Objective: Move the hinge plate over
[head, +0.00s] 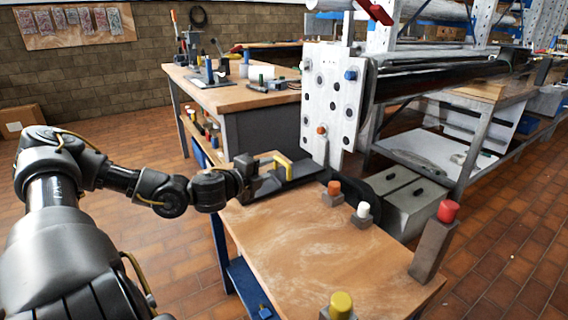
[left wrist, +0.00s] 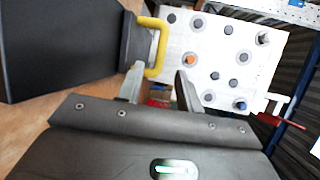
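The dark hinge plate (head: 290,183) lies at the far end of the wooden table, and its yellow handle (head: 283,160) stands up from it. In the left wrist view the plate (left wrist: 60,45) is the large dark block at left, with the yellow handle (left wrist: 153,35) on its right side. My left gripper (head: 256,165) is at the handle from the left. In the left wrist view its two fingers (left wrist: 160,78) are spread, with the handle's near end at or just beyond the gap; contact is unclear. My right gripper is not in view.
The white flange plate (head: 335,105) with holes and coloured plugs stands upright just beyond the table. Orange (head: 334,188), white (head: 363,209), red (head: 448,211) and yellow (head: 341,301) capped pieces stand on the table (head: 300,240). Its middle is clear. A workbench (head: 235,95) stands behind.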

